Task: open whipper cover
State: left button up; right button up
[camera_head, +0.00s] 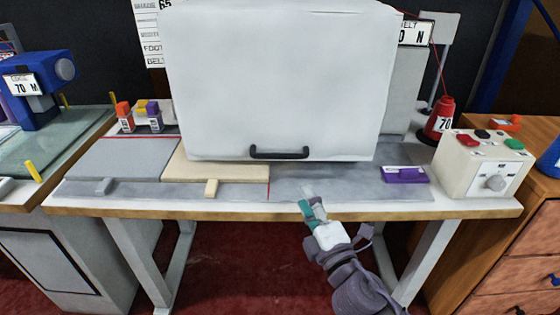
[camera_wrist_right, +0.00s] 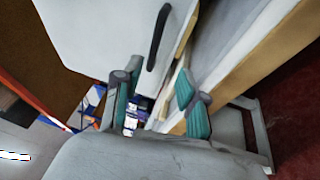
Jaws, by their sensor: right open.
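The whipper cover (camera_head: 275,80) is a large white box over the middle of the worktable, and it is down. Its black bar handle (camera_head: 279,153) sits along its lower front edge. My right gripper (camera_head: 310,203) is open and empty at the table's front edge, below and slightly right of the handle and apart from it. In the right wrist view, the open fingers (camera_wrist_right: 158,104) show with nothing between them touching. The cover (camera_wrist_right: 105,35) and its handle (camera_wrist_right: 158,38) show there ahead of the fingers. What is behind the cover is hidden. My left gripper is not in view.
On the worktable (camera_head: 400,209) are a beige plate (camera_head: 218,168) at left, a purple block (camera_head: 405,175) at right, a button box (camera_head: 485,163) and a red thread cone (camera_head: 439,117). A wooden drawer cabinet (camera_head: 520,235) stands at right. The tabletop before the handle is clear.

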aim_at(280, 156)
jog(key=shift+n+y, duration=0.3)
jog(key=shift+n, duration=0.2)
jog(key=x, duration=1.3)
jog(key=shift+a+r, duration=0.15)
jog(key=shift+a, duration=0.15)
jog(key=shift+w+a+r+b, duration=0.1)
jog(key=shift+w+a+b, duration=0.1)
jog(key=shift+w+b, duration=0.1)
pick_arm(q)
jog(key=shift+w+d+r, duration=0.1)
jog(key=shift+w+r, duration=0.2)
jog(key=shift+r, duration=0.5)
pick_arm(e)
jog(key=c, duration=0.8)
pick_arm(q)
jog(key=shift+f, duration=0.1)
pick_arm(e)
grip_shut()
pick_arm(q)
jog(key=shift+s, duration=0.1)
